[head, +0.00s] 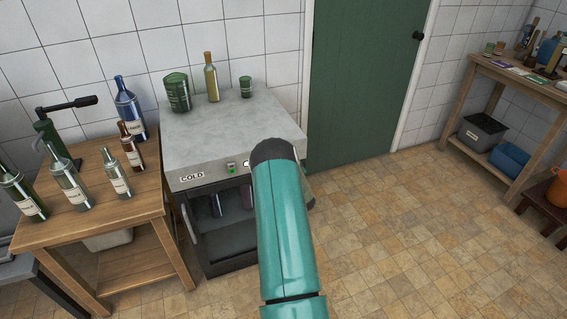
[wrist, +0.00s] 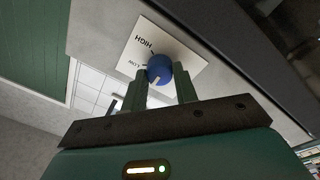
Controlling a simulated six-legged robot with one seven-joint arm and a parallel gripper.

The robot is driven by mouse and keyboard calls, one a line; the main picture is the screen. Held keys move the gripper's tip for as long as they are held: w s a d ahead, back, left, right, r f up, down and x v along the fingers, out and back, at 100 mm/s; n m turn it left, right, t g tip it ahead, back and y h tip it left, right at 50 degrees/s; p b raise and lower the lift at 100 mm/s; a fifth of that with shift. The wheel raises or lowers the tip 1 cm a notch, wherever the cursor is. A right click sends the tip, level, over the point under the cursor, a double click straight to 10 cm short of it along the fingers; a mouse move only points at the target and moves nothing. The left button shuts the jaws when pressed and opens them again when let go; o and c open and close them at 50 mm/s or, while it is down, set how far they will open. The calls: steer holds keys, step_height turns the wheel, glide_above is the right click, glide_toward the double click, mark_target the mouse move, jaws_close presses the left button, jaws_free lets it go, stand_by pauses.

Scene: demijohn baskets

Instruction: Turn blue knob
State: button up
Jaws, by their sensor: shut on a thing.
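The blue knob (wrist: 160,68) shows in the wrist view on a white plate (wrist: 185,47) marked HIGH and LOW. A pale pointer line on the knob is partly visible between the fingers. My gripper (wrist: 158,84) is shut on the knob, with one green finger on each side of it. In the head view my teal arm reaches to the front of the grey-topped cold cabinet (head: 225,134) and hides the knob and my gripper.
A wooden table (head: 92,220) with several bottles stands left of the cabinet. A green door (head: 362,80) is behind. The tiled floor (head: 425,230) at right is clear.

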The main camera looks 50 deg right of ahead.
stand_by(0.3)
steer(key=o, duration=1)
steer(key=v, duration=1.4)
steer(key=shift+w, duration=0.1)
